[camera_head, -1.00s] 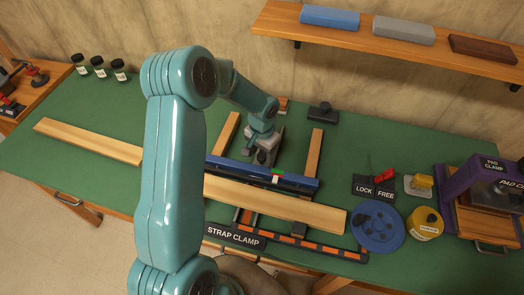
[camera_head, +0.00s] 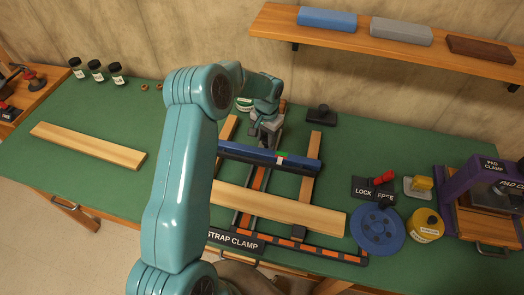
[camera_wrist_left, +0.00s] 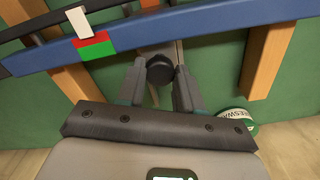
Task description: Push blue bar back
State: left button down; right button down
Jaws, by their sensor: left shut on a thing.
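The blue bar (camera_head: 262,154) lies across the strap clamp's rails, between the long board and the wall, with a green and red mark and a white tag near its middle. It also crosses the top of the left wrist view (camera_wrist_left: 200,28). My left gripper (camera_head: 268,128) is on the wall side of the bar, pointing down. In the left wrist view its fingers (camera_wrist_left: 158,76) are closed about a black round knob (camera_wrist_left: 160,69) beside the bar. The arm hides part of the bench and the bar's left end in the head view. My right gripper is not in view.
A wooden board (camera_head: 285,207) lies across the clamp in front of the bar. A red lever (camera_head: 383,178) stands by the LOCK/FREE plate. A blue disc (camera_head: 378,228) and yellow tin (camera_head: 425,225) are at the right. A round tin (camera_wrist_left: 236,119) is near the gripper.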

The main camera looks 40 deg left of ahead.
pick_arm(q)
jog(key=w, duration=0.1)
jog(key=w+a, duration=0.1)
jog(key=w, duration=0.1)
jog(key=w+a, duration=0.1)
jog(key=shift+w+a+f+b, duration=0.1)
jog(key=shift+w+a+b, duration=0.15)
jog(key=shift+w+b, duration=0.1)
jog(key=c, duration=1.1)
grip_release()
jog(key=o, duration=0.4)
jog(key=shift+w, duration=0.1)
jog(key=shift+c, duration=0.2)
